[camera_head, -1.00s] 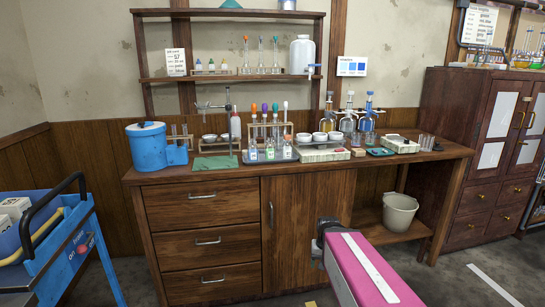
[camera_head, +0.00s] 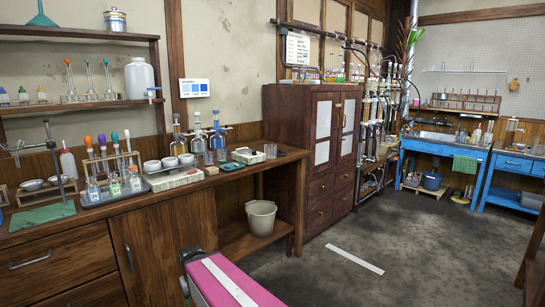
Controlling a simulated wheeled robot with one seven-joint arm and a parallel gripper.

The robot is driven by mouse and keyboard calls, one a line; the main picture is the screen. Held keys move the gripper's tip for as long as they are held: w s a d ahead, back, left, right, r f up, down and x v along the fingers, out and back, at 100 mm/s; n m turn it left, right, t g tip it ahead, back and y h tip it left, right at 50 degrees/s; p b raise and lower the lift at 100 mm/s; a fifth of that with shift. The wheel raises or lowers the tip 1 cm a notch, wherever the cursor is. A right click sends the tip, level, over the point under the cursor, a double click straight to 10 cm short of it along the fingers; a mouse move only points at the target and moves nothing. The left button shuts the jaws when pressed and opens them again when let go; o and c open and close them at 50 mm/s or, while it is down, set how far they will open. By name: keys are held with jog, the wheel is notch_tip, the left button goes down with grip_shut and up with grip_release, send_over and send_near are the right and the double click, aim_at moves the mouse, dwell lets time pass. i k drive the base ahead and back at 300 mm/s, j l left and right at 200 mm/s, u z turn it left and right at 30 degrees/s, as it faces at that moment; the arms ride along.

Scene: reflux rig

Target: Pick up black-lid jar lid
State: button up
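I cannot make out a jar with a black lid in this view. Small bottles with coloured stoppers (camera_head: 114,188) stand in a tray on the wooden bench at the left. A jar with a metal-looking lid (camera_head: 115,20) stands on the top shelf; I cannot tell that its lid is black. A pink link of my arm with a white stripe shows at the bottom centre. My gripper's fingers are not visible.
The wooden bench (camera_head: 258,172) carries bowls, glass bottles and tumblers. A beige bucket (camera_head: 261,217) sits on its lower shelf. A dark wooden cabinet (camera_head: 319,184) stands beyond, then blue tables (camera_head: 441,153). The grey floor (camera_head: 400,240) at the right is mostly open.

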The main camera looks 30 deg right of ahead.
aim_at(279, 153)
jog(key=i+l, duration=0.15)
jog(key=l, duration=0.2)
jog(key=i+l, duration=0.1)
jog(key=l, duration=0.3)
jog(key=i+l+u, duration=0.1)
jog(key=l, duration=0.25)
